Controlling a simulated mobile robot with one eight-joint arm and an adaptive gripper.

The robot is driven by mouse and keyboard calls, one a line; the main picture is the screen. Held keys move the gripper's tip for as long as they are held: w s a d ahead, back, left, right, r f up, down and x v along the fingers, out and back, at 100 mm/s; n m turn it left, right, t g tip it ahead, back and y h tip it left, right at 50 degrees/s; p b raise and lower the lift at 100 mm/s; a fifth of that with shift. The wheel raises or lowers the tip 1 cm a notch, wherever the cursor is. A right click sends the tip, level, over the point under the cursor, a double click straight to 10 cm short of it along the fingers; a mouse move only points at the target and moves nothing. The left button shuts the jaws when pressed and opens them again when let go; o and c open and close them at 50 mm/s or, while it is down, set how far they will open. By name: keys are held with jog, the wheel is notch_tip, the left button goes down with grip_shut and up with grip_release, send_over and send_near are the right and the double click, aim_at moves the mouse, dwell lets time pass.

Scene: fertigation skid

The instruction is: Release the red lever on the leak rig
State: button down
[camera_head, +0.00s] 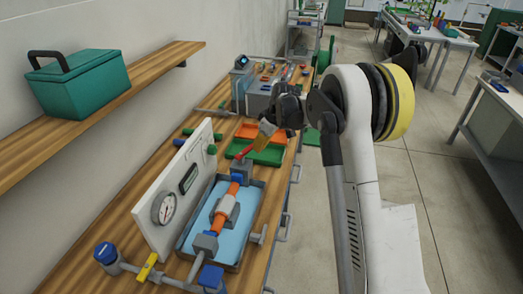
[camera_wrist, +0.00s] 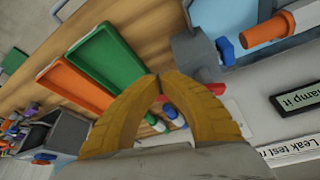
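The leak rig has a white panel (camera_head: 180,190), a blue tray (camera_head: 227,217) and a pipe line with orange sections (camera_head: 233,190). The red lever (camera_head: 244,153) sticks up at a slant from the grey block at the rig's far end. My gripper (camera_head: 262,138) is just beyond the lever's upper end, with yellow fingers pointing down. In the wrist view, the fingertips of my gripper (camera_wrist: 159,82) meet or nearly meet. Red parts of the lever (camera_wrist: 209,102) show behind the fingers, which hide most of it. I cannot tell whether they touch it.
A green tray (camera_head: 268,153) and an orange tray (camera_head: 247,132) lie on the wooden bench beyond the rig. A grey box with small parts stands farther back. A shelf with a green toolbox (camera_head: 80,82) hangs on the left wall.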

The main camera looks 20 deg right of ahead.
jog(key=w+n, duration=0.1)
jog(key=n, duration=0.1)
jog(key=shift+w+a+n+g+y, duration=0.35)
jog(key=shift+w+n+g+y, duration=0.05)
jog(key=shift+w+a, duration=0.2)
jog(key=shift+w, duration=0.2)
dwell(0.3)
